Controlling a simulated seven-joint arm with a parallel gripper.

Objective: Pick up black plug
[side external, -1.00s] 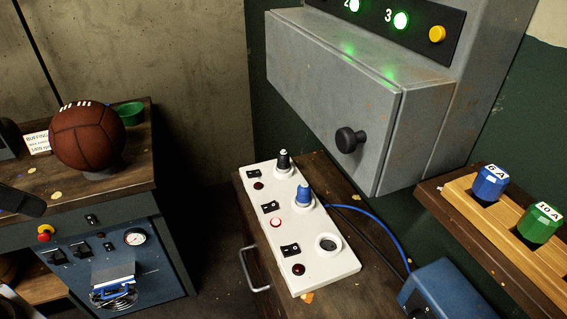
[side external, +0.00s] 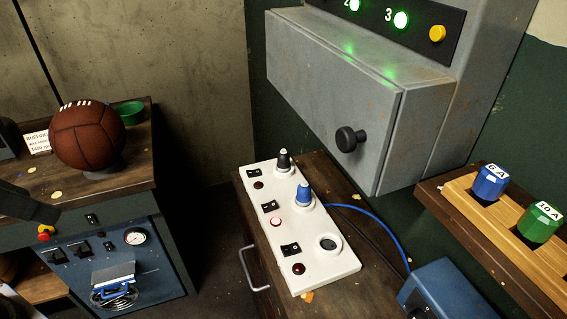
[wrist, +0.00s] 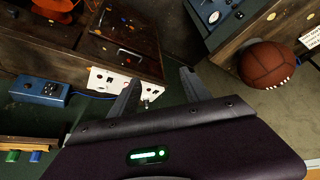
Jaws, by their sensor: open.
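The black plug (side external: 283,160) stands upright in the far socket of a white power strip (side external: 335,277) in the side external view. A blue plug (side external: 303,194) stands in the middle socket, and the near socket (side external: 328,243) is empty. In the wrist view, my gripper (wrist: 159,75) is open, with nothing seen between its fingers. The white strip (wrist: 103,80) shows partly behind the left finger there. The black plug is too small and dark to make out surely in the wrist view.
A grey metal cabinet (side external: 330,90) with a black knob overhangs behind the strip. A blue box (side external: 435,290) with a blue cable is at right. Blue (side external: 490,182) and green (side external: 538,222) fuses sit in a wooden rack. A leather ball (side external: 87,137) is on the left bench.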

